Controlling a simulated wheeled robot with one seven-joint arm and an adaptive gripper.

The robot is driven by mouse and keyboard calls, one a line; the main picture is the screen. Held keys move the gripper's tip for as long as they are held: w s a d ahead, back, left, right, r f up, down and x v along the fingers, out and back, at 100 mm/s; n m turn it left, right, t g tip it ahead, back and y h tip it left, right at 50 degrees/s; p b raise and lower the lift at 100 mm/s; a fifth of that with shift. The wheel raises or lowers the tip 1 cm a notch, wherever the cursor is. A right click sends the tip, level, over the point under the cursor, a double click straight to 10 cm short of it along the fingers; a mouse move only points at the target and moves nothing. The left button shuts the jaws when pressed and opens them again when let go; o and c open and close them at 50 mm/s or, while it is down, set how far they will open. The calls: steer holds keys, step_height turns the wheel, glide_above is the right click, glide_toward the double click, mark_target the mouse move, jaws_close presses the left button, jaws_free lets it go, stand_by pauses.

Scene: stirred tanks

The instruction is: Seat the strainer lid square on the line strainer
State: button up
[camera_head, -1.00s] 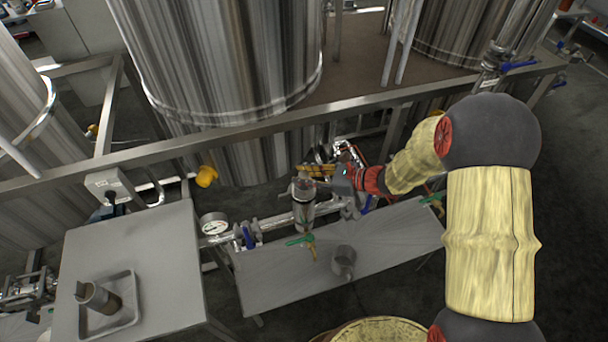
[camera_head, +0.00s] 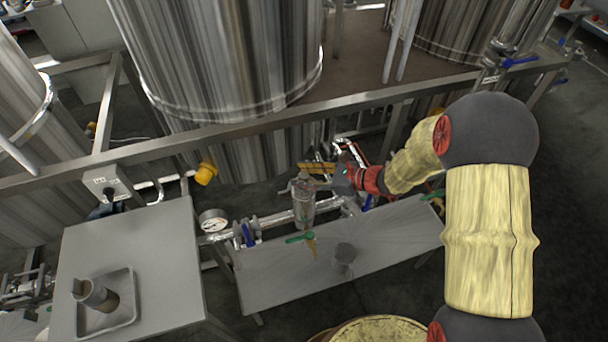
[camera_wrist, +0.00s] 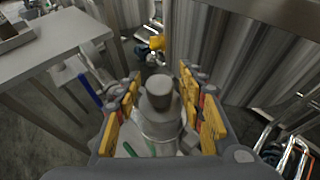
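The line strainer (camera_head: 303,214) is an upright metal cylinder in the pipe run behind the low bench. The strainer lid (camera_wrist: 160,92), grey with a round knob, sits at the top of the strainer and looks roughly level. I cannot tell whether it is fully square. My gripper (camera_wrist: 161,82) has its yellow-padded fingers on either side of the lid, with gaps visible between pads and knob, so it looks open. In the head view my gripper (camera_head: 318,168) is at the strainer's top, and the lid's edge is hard to make out.
A pressure gauge (camera_head: 213,220) is to the left. A tray (camera_head: 118,318) with a cylindrical part (camera_head: 97,294) is on the left table. A frame rail and tanks stand behind.

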steer(key=shift+o, duration=0.3)
steer(key=v, duration=1.2)
steer(key=shift+f, duration=0.15)
steer(key=s+d+n+g+h, duration=0.3)
steer(key=s+n+g+h, duration=0.25)
steer(key=s+n, duration=0.85)
steer(key=s+d+r+n+t+h, duration=0.1)
steer(key=s+r+n+t+h, duration=0.1)
steer(key=r, duration=0.7)
steer(key=s+d+r+n+t+h, duration=0.2)
steer(key=s+r+n+t+h, duration=0.1)
steer(key=s+r+n, duration=0.4)
step_height(320, 180, up, 2)
steer(key=shift+d+r+h, duration=0.1)
steer(key=shift+d+h, duration=0.15)
steer(key=shift+h, duration=0.5)
